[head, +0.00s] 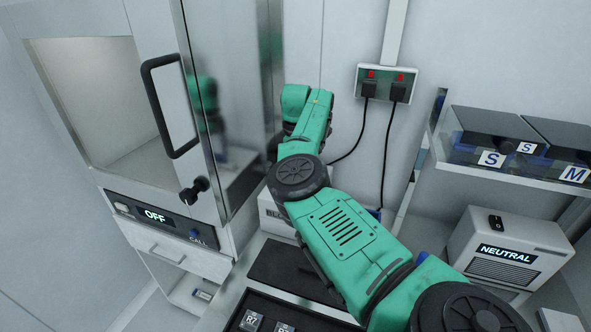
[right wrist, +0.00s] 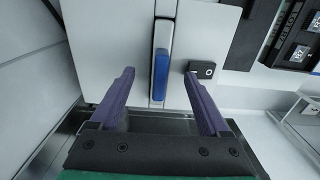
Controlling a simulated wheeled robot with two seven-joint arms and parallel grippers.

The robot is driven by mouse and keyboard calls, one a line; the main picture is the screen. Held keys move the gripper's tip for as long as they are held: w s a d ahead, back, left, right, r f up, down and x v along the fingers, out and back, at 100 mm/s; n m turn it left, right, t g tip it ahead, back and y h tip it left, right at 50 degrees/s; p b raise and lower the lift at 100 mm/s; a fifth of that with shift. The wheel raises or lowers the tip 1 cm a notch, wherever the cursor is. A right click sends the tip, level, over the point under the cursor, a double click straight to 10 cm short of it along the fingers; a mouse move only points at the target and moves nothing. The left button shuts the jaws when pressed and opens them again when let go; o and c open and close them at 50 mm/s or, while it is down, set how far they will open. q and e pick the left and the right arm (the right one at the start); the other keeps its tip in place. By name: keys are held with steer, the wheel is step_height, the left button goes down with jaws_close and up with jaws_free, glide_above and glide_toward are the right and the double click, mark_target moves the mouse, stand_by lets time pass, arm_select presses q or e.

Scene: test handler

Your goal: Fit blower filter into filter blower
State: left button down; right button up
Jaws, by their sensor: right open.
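In the right wrist view my right gripper (right wrist: 159,78) is open, with its two purple fingers apart. A blue and white upright bar (right wrist: 161,72) on a pale panel (right wrist: 110,40) shows between the fingertips. I see no contact with the bar. In the head view my green right arm reaches to the back, and its gripper is hidden. A white box marked NEUTRAL (head: 508,252), with a front grille and a black switch, stands at the right. I cannot tell for sure which thing is the filter blower or the blower filter. My left gripper is not in view.
A tall cabinet with a window and black handle (head: 170,107) stands at the left; its display (head: 154,215) reads OFF. A dark tray with labelled parts (head: 250,320) lies at the bottom. Bins marked S and M (head: 520,145) sit on the right shelf. Cables hang from a wall socket (head: 386,82).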

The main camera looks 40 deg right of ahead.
steer(key=shift+r, duration=0.1)
steer(key=shift+r, duration=0.35)
step_height(320, 180, up, 7)
steer(key=shift+f, duration=0.15)
step_height(320, 180, up, 7)
steer(key=p, duration=0.3)
steer(key=shift+p, duration=0.4)
steer(key=shift+f, duration=0.1)
